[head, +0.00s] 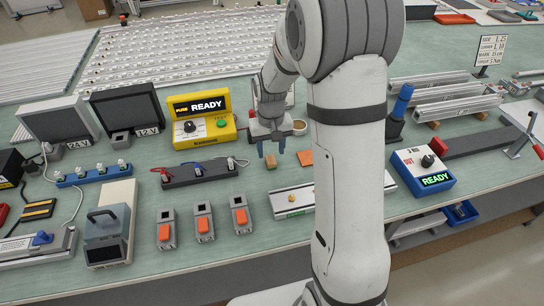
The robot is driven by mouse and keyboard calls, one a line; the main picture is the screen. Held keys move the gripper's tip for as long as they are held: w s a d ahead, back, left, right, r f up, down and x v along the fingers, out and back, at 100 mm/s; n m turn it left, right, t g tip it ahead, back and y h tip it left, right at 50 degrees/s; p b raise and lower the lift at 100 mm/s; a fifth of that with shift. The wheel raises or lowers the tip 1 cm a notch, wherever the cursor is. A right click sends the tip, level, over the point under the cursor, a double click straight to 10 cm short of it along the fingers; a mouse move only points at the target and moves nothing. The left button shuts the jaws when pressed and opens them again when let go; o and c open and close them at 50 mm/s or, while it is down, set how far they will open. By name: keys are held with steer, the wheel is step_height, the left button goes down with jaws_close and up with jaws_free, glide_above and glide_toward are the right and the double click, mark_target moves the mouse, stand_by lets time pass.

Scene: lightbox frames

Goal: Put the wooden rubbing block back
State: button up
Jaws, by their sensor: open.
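A small tan block (270,161), which looks like the wooden rubbing block, lies on the green bench just below my gripper in the head view. My gripper (271,150) points down with its two blue fingers open and apart. The block shows just under and between the fingertips; I cannot tell how much height separates them.
A long pale rail (292,200) lies in front. My arm hides the bench right of centre.

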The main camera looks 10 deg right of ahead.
mark_target(271, 160)
step_height(271, 160, up, 7)
steer(key=s+r+t, duration=0.1)
steer(key=s+r, duration=0.2)
steer(key=s, duration=0.8)
steer(key=s+r+t, duration=0.1)
steer(key=s+r, duration=0.3)
steer(key=s, duration=0.6)
steer(key=shift+s+d+t, duration=0.2)
steer(key=shift+s+t, duration=0.2)
stand_by(0.4)
steer(key=shift+c, duration=0.5)
